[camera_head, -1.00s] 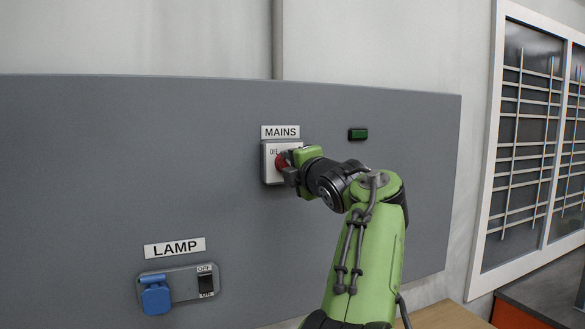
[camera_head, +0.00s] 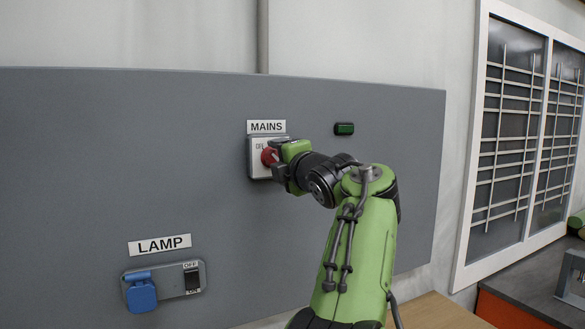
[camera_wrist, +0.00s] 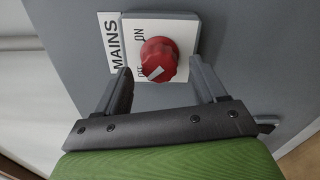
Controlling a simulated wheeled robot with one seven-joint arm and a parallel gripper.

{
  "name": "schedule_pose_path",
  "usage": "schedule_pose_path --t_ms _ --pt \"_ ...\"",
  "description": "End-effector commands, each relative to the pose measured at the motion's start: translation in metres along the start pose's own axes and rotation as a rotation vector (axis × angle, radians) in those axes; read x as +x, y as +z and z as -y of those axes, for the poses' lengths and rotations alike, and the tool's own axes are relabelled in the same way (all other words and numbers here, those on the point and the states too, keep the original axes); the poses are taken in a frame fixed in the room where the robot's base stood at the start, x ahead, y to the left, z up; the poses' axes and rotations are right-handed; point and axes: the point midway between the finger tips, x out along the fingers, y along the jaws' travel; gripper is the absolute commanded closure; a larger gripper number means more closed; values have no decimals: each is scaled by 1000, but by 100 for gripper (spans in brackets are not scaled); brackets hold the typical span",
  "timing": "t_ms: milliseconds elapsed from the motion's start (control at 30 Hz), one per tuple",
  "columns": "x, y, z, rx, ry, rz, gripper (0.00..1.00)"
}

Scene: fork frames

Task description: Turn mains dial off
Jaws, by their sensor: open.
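The mains dial is a round red knob (camera_wrist: 159,60) with a white pointer mark, on a white plate (camera_wrist: 183,32) marked ON and OFF. In the wrist view the pointer faces the OFF mark. The dial also shows in the head view (camera_head: 268,157), partly hidden by my gripper. My gripper (camera_wrist: 160,70) is open, with one finger on each side of the dial and visible gaps between them and the knob. In the head view my gripper (camera_head: 284,168) is just right of the dial, close to the plate.
The grey panel (camera_head: 90,170) carries a MAINS label (camera_head: 266,127), a small green indicator (camera_head: 344,129), and, lower left, a LAMP label (camera_head: 159,245) above a blue-capped socket (camera_head: 141,293) and black switch (camera_head: 192,277). A wooden surface (camera_head: 440,313) lies at lower right.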

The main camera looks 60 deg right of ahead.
Motion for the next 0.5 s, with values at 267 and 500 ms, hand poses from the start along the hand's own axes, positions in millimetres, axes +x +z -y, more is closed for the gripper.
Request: schedule_pose_path --t_ms 267,500 --pt "-79 1 2 -1 1 7 30" --pt "-132 0 1 0 -1 3 30"
